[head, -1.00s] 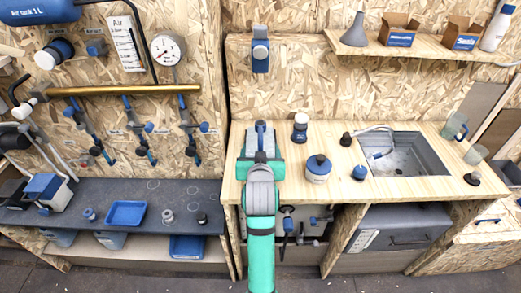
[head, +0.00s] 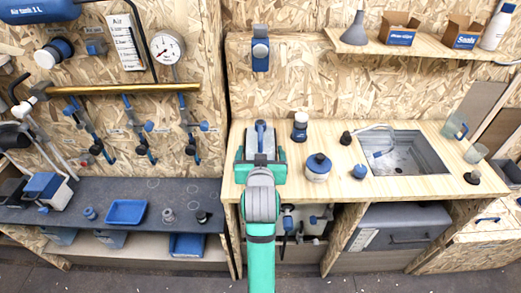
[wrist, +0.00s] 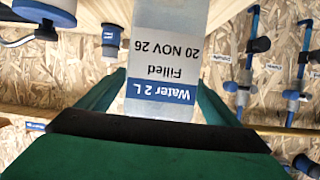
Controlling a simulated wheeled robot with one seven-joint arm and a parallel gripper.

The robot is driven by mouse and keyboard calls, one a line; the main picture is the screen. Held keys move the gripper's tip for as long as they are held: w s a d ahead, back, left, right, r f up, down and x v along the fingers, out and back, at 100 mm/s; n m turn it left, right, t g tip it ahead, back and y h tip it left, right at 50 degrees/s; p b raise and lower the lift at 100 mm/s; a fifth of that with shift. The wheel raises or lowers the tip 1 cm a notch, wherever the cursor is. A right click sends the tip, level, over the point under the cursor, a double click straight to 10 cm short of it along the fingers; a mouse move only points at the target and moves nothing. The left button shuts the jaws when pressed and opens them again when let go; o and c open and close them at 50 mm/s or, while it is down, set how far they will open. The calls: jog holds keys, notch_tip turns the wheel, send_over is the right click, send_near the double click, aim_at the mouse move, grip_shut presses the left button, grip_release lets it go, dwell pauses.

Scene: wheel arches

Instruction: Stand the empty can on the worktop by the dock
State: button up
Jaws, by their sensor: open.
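A pale translucent can (wrist: 163,60) with a blue-and-white label reading "Water 2 L, Filled, 20 NOV 26" appears upside down in the wrist view. It is between the fingers of my gripper (wrist: 160,88), which are open beside it. In the head view, the can's blue handle (head: 260,133) shows at the left end of the wooden worktop (head: 330,190), with my gripper (head: 262,157) at its near side. My gripper hides its lower part. Whether its base touches the worktop and how full it is cannot be told. I cannot identify the dock with certainty.
A sink (head: 405,155) lies further right. A blue-and-grey wall fitting (head: 261,52) hangs behind.

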jog(key=v, duration=0.9)
jog(key=s+f, duration=1.5)
jog(key=f, duration=0.4)
jog(key=s+f+t, duration=0.1)
jog(key=s+f, duration=0.1)
jog(key=s, duration=2)
jog(key=shift+s, duration=0.4)
jog(key=shift+s+f, duration=0.1)
